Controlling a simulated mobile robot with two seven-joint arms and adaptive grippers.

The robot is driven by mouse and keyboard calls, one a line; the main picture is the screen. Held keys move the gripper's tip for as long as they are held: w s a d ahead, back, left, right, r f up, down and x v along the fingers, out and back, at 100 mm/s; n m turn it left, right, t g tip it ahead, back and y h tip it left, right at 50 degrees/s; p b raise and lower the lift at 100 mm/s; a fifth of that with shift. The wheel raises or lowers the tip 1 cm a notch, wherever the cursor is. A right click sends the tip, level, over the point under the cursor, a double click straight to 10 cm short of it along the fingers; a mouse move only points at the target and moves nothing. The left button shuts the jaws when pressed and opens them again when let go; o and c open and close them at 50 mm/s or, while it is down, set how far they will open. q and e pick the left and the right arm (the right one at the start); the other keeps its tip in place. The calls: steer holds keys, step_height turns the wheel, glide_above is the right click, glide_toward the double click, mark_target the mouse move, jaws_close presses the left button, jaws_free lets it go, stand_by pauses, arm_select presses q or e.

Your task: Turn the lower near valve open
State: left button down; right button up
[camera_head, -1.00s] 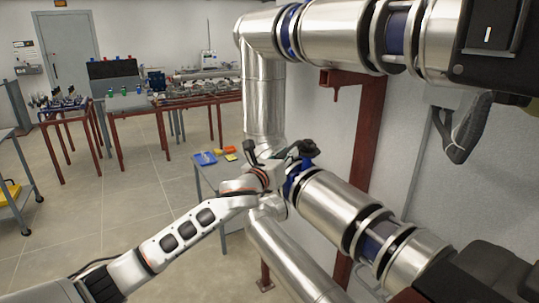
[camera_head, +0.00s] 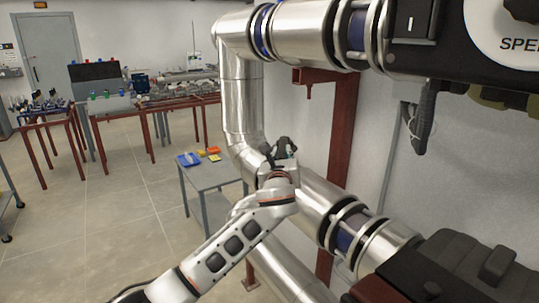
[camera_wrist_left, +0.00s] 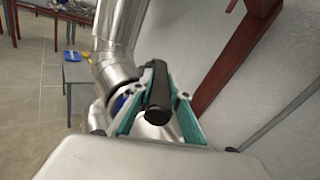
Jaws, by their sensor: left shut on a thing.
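The lower near valve sits on the lower silver pipe (camera_head: 318,200). In the left wrist view its black handle (camera_wrist_left: 158,92) stands between the teal-edged fingers of my left gripper (camera_wrist_left: 158,112), which is shut on it. A blue ring of the valve (camera_wrist_left: 119,103) shows just left of the handle. In the head view my left gripper (camera_head: 281,153) is at the pipe's far end, and the gripper and wrist hide most of the valve. My right gripper is in neither view.
An upper silver pipe (camera_head: 310,38) runs overhead, beside a red post (camera_head: 343,150) and the wall. Dark equipment (camera_head: 465,265) fills the lower right. A small grey table (camera_head: 215,178) with a blue tray (camera_head: 188,159) stands behind.

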arm_select(q)
steer(key=shift+s+d, duration=0.1)
steer(key=shift+d, duration=0.45)
steer(key=c, duration=1.9)
jaws_free()
steer(key=shift+d, duration=0.15)
steer(key=shift+a, duration=0.3)
steer(key=s, duration=1.2)
steer(key=shift+d, duration=0.2)
